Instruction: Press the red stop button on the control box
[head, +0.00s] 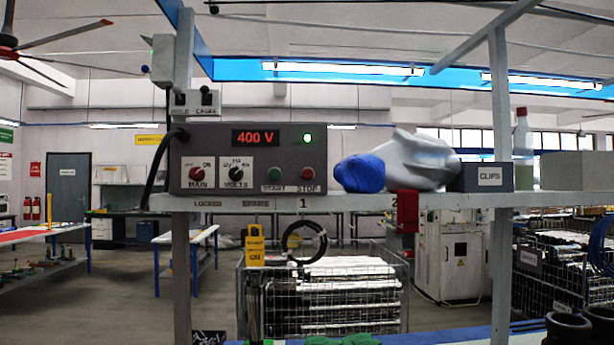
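The grey control box (221,150) stands on a shelf at the left of centre in the head view. Its red stop button (308,173) is at the lower right of the front panel, above the label STOP. Nothing covers the button. A green start button (274,173) is just left of it. The display (256,138) reads 400 V in red, and a green lamp (308,138) above the stop button is lit. A red MAIN knob (196,174) and a VOLTS knob (236,172) are further left. Neither gripper is in view.
On the shelf (350,202), a blue-and-white cloth-like bundle (410,162) lies just right of the box, then a CLIPS bin (489,177) and a bottle (522,150). A yellow tag (254,246) and a black cable loop (304,242) hang below. The space before the panel is clear.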

